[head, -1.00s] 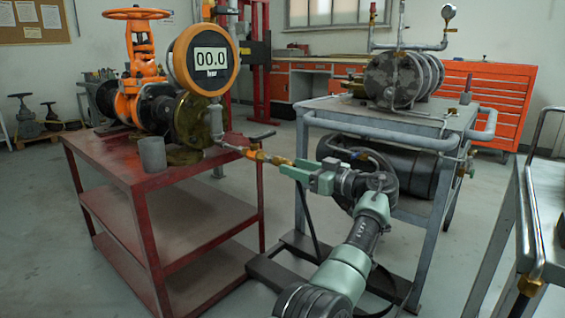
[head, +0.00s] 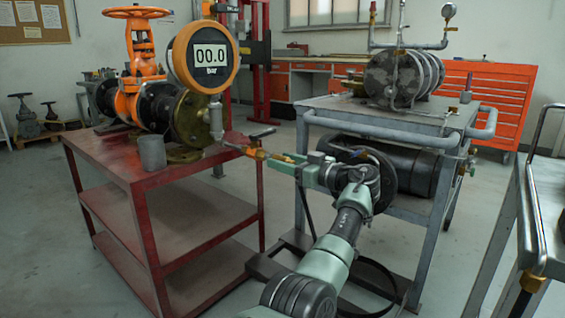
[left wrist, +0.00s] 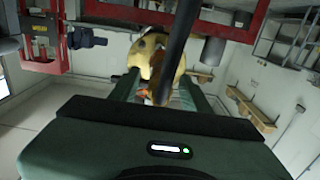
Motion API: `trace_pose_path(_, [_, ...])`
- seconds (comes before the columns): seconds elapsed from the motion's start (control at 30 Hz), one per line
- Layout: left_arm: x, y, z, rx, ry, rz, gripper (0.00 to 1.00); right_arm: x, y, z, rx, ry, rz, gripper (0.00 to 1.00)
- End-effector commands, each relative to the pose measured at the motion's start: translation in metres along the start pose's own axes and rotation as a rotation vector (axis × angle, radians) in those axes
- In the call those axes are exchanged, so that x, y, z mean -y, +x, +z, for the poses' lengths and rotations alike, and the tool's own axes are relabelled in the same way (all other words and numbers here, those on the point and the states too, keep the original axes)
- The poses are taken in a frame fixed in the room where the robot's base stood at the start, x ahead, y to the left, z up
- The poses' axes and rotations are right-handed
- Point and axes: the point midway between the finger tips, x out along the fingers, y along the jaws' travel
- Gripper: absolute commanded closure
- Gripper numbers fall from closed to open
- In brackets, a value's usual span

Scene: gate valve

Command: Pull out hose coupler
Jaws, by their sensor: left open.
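The brass hose coupler (head: 255,153) sits at the end of a thin pipe on the gate valve assembly (head: 188,118), at the red table's right edge. My left gripper (head: 281,162) is open beside the coupler's right end, its fingers pointing left towards it. The head view does not clearly show whether they touch. In the left wrist view, orange-brass parts (left wrist: 146,93) show between the two green fingers, and a dark bar or hose (left wrist: 176,45) crosses in front. My right gripper is not in view.
A round gauge (head: 204,57) reading 00.0 bar stands above the valve. A grey cup (head: 152,153) stands on the red table (head: 110,160). A grey metal table (head: 350,115) with a black cylinder below it stands close to my left arm.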

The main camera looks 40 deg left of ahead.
Motion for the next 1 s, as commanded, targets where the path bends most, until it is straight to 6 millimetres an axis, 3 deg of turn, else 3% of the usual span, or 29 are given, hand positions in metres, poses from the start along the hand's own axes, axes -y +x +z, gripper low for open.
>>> trace_pose_path(0.87, [0.0002, 0.0000, 0.0000, -0.001, 0.001, -0.001, 0.53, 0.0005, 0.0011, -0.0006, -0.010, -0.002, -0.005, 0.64])
trace_pose_path(1.0, [0.0002, -0.0001, 0.0001, 0.000, 0.001, 0.000, 0.86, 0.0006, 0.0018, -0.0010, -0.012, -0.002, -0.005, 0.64])
